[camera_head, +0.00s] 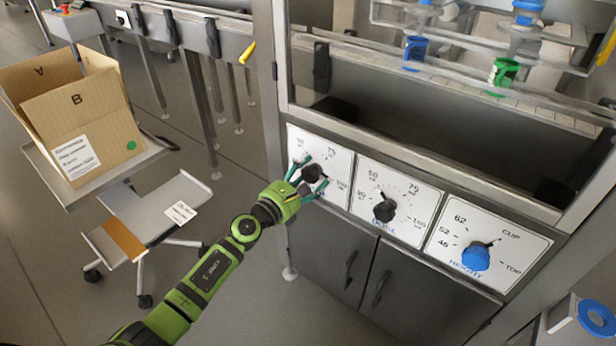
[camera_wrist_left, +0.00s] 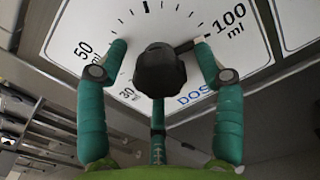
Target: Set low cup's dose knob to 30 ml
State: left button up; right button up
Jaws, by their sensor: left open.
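The left panel's black dose knob (camera_head: 312,173) sits on a white dial plate (camera_head: 335,158). In the left wrist view the knob (camera_wrist_left: 160,72) lies between my left gripper's teal fingers (camera_wrist_left: 160,48), which are spread on either side of it. Its pointer (camera_wrist_left: 190,44) points up and right toward the 100 ml mark (camera_wrist_left: 226,20). The 50 ml label (camera_wrist_left: 86,50) is at the left. My left gripper (camera_head: 310,178) is open at the knob; contact cannot be told. My right gripper is not in view.
A second black dose knob (camera_head: 384,211) and a blue height knob (camera_head: 476,256) are to the right. A green cup (camera_head: 504,72) and a blue cup (camera_head: 414,50) show above. Cabinet doors (camera_head: 325,255) are below. A cardboard box (camera_head: 105,125) stands on a cart at left.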

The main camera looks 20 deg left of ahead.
pick_arm(q)
jog(key=c, duration=1.2)
jog(key=shift+o, duration=0.2)
jog(key=shift+n, duration=0.3)
